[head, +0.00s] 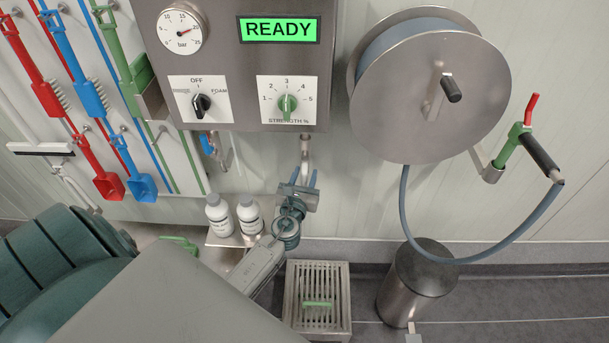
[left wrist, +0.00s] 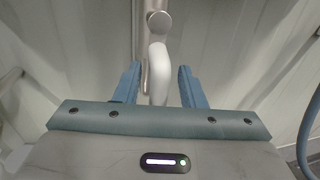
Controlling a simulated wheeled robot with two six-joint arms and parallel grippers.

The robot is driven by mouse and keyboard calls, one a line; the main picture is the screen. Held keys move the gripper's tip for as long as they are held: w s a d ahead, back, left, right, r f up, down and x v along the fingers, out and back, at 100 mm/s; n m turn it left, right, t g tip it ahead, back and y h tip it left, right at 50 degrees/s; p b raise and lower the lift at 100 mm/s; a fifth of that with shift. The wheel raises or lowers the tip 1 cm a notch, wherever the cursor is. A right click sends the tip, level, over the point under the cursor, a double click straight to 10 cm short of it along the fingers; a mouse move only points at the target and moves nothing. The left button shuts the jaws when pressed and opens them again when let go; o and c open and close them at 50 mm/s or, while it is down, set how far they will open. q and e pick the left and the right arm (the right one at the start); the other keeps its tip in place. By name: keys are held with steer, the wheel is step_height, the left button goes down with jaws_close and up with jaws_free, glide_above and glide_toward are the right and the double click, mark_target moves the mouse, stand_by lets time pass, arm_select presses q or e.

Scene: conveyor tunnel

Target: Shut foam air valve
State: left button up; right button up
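A small valve with a blue handle (head: 207,143) hangs under the left part of the steel control panel (head: 237,55); it looks like the air valve, but I see no label. My left gripper (head: 304,178) is right of it and lower, below the panel. Its blue fingers are apart. In the left wrist view my left gripper (left wrist: 158,68) is open, with a pale curved pipe (left wrist: 158,72) showing between the fingers and a gap on each side. I cannot tell how deep the pipe lies. My right gripper is not in view.
The panel's display (head: 278,29) reads READY. Two white bottles (head: 250,216) stand on a small shelf beside my left arm. A hose reel (head: 420,90) hangs at the right, above a steel bin (head: 415,280). A floor grate (head: 316,295) lies below.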

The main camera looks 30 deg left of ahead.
arm_select(q)
steer(key=shift+c, duration=0.5)
jaws_close()
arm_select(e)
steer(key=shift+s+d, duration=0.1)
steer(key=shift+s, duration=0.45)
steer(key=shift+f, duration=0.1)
